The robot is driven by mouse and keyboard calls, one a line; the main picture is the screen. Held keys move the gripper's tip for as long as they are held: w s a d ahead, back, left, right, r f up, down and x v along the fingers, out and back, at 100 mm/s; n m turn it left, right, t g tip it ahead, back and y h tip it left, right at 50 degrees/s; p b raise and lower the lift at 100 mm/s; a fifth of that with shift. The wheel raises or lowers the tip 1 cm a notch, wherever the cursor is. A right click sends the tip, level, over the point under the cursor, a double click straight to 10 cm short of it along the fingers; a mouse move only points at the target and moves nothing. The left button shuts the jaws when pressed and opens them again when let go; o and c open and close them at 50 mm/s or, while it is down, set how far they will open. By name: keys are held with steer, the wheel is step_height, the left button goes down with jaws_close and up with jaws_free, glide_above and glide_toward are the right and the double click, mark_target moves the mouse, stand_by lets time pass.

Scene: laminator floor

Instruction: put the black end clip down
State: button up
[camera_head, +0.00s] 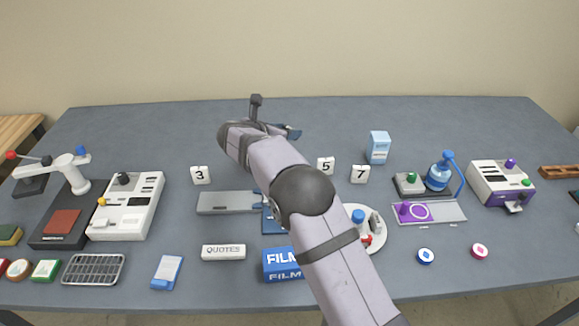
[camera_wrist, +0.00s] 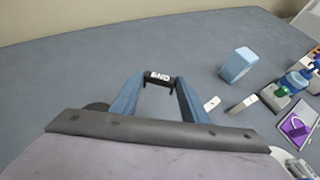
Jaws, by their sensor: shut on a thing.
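The black end clip (camera_wrist: 160,77) shows in the wrist view, with the white letters END on it. It sits across the tips of the two blue fingers of my gripper (camera_wrist: 161,82), which is shut on it. Bare blue-grey table (camera_wrist: 90,65) lies behind the clip in this view; I cannot tell the height above it. In the head view my gripper (camera_head: 289,131) is over the back middle of the table, and the clip is too small to make out there.
Number blocks 3 (camera_head: 200,175), 5 (camera_head: 325,166) and 7 (camera_head: 359,174) stand in front of my gripper. A light blue carton (camera_head: 378,148) stands to the right. A grey plate (camera_head: 226,202) lies nearer, partly behind my arm. The back left of the table is clear.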

steer(key=shift+f+p, duration=0.7)
steer(key=shift+f, duration=4.3)
steer(key=shift+f, duration=0.2)
steer(key=o, duration=1.1)
steer(key=shift+r, duration=0.1)
steer(key=shift+r, duration=0.1)
steer(key=b+v, duration=0.2)
steer(key=v, duration=1)
